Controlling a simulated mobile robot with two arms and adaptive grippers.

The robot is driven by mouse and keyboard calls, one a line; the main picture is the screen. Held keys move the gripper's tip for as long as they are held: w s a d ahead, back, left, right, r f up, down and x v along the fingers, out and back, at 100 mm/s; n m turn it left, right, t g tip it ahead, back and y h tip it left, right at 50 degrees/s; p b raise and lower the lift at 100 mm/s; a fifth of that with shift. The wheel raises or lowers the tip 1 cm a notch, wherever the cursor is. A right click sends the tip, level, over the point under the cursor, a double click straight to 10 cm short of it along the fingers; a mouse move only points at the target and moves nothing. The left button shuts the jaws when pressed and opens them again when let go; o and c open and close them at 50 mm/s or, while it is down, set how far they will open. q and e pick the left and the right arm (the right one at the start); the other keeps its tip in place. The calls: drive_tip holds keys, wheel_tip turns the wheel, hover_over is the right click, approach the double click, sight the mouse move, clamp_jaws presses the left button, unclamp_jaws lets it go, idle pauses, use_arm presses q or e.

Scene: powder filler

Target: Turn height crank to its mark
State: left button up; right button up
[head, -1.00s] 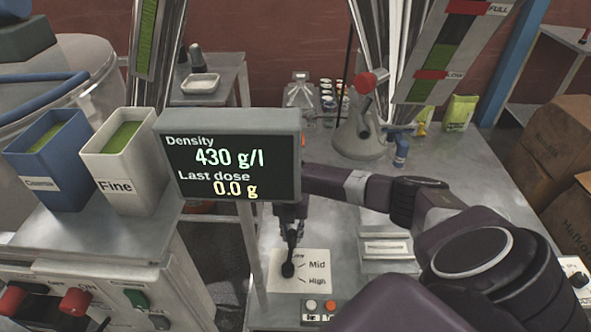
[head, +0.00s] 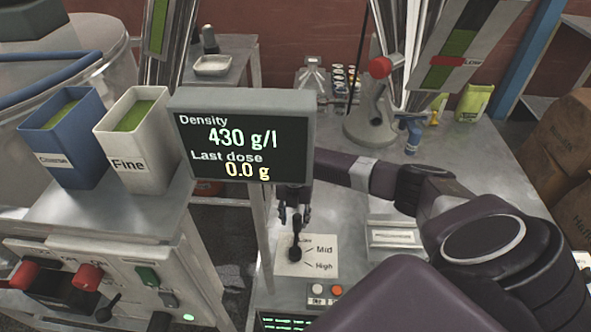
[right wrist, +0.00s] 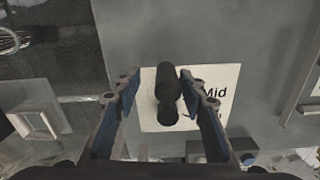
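A black crank handle (head: 295,251) stands on a white plate (head: 324,262) marked Mid and High, with a partly covered third label, on the metal table. In the right wrist view the black crank (right wrist: 167,82) rises between my right gripper's fingers (right wrist: 158,86). The fingers are spread, with a visible gap on the left side; contact on the right is unclear. In the head view my right gripper (head: 293,214) is just above and behind the crank, pointing down. My left gripper is not in view.
A display (head: 243,136) reading 430 g/l stands in front of my right arm. Blue (head: 66,145) and white (head: 139,150) bins are at left. A red-knobbed crank (head: 380,67) is on the stand behind. A button box (head: 326,292) sits close in front of the plate.

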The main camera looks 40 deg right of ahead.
drive_tip(key=shift+s+d, duration=0.1)
drive_tip(key=shift+d, duration=0.1)
drive_tip(key=shift+r, duration=0.4)
wheel_tip(320, 180, up, 11)
drive_tip(key=shift+a, duration=0.1)
idle(0.4)
